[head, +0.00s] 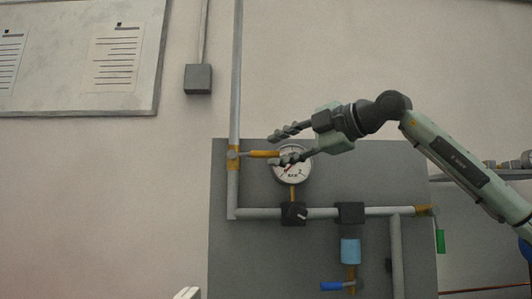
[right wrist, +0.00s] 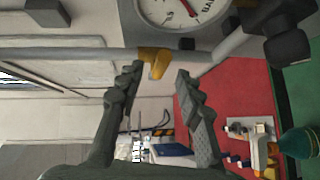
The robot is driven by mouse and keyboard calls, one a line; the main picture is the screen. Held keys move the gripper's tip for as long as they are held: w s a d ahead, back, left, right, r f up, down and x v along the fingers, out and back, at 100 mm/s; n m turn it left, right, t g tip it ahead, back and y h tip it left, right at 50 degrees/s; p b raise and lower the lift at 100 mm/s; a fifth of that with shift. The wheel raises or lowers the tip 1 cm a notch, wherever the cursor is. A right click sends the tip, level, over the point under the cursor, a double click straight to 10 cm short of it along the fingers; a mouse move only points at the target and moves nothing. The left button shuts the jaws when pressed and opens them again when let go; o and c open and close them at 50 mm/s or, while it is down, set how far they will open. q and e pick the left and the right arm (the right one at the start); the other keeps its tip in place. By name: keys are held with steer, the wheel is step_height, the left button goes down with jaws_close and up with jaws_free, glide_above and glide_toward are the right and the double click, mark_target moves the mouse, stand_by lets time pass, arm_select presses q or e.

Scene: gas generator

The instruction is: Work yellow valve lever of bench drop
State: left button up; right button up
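The yellow valve lever (head: 262,153) sticks out to the right from a yellow valve body (head: 233,158) on the vertical grey pipe. My right gripper (head: 280,145) comes in from the right, in front of the panel, with its two fingers spread apart near the lever's free end. In the right wrist view the yellow lever (right wrist: 155,62) shows end-on between the open fingertips (right wrist: 157,74), with a gap on both sides. I cannot tell whether either finger touches it.
A round pressure gauge (head: 292,170) sits just behind and below my right gripper. Below it are a black regulator (head: 294,213), a horizontal pipe (head: 325,212) and a blue lever (head: 332,286). The wall left of the vertical pipe (head: 235,80) is clear beneath the notice board (head: 75,108).

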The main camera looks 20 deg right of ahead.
mark_target(270, 153)
arm_select(q)
steer(key=shift+w+d+f+p, duration=0.1)
steer(key=shift+f+p, duration=0.05)
steer(key=shift+f, duration=0.5)
steer(key=shift+w+f+p, duration=0.1)
steer(key=shift+f+p, duration=0.05)
steer(key=shift+f, duration=0.5)
arm_select(e)
steer(key=shift+x, duration=2.25)
steer(key=shift+d, duration=0.1)
steer(key=shift+c, duration=0.6)
jaws_close()
